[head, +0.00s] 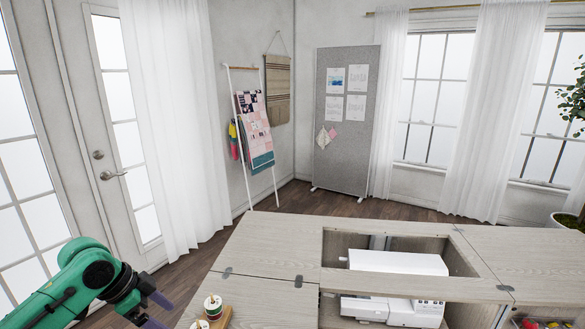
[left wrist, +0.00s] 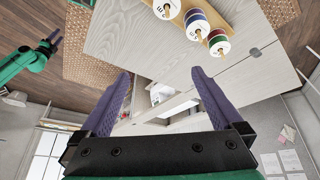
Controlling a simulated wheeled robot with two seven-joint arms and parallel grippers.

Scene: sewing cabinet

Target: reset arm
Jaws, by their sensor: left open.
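My left arm is green and comes in from the left in the head view. Its gripper (head: 156,310), with purple fingers, is beside the left edge of the cabinet top. In the left wrist view the left gripper (left wrist: 161,73) has its fingers spread wide with nothing between them. My right gripper (left wrist: 54,41) shows small at the far left of the left wrist view. It is too small there to tell whether it is open. The right arm is not in the head view.
The wooden cabinet top (head: 270,247) has an opening with a white sewing machine (head: 395,263) down in it. A wooden spool holder (left wrist: 207,11) with thread spools (left wrist: 198,25) stands on the left leaf. A glass door (head: 115,120) is at the left, and floor is clear behind the cabinet.

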